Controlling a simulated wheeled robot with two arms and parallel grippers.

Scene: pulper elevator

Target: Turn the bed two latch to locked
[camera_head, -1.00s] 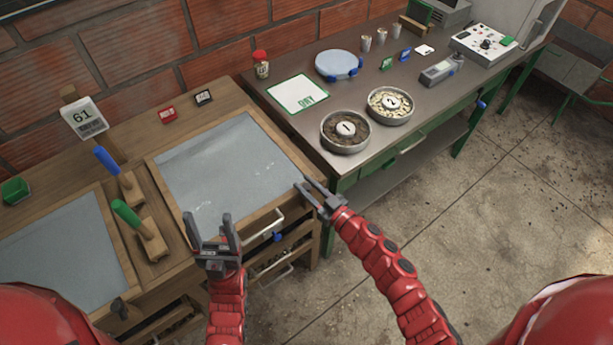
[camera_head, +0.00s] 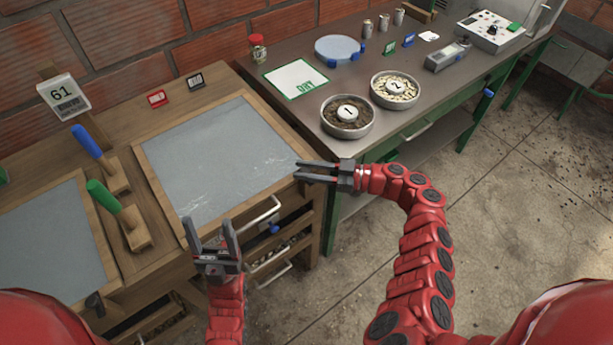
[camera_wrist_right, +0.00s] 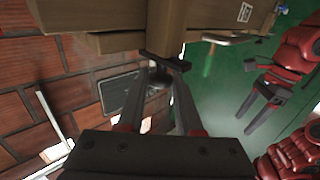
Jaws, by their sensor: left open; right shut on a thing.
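The grey-topped bed (camera_head: 215,165) in a wooden frame is the right one of two in the head view. My right gripper (camera_head: 299,171) is at its front right corner, fingers pointing left. In the right wrist view, a dark latch (camera_wrist_right: 166,62) lies across the fingertips of the right gripper (camera_wrist_right: 158,84), which is shut on it. In the head view the fingers mostly hide this latch, so its exact angle is hard to tell. A similar dark latch (camera_head: 94,300) is at the other bed's front right corner. My left gripper (camera_head: 208,232) is open and empty before the bed's front edge.
Drawers with metal handles (camera_head: 262,214) are below the bed. The metal table (camera_head: 290,108) on the right bears two numbered bowls (camera_head: 347,131). Open floor lies at the right.

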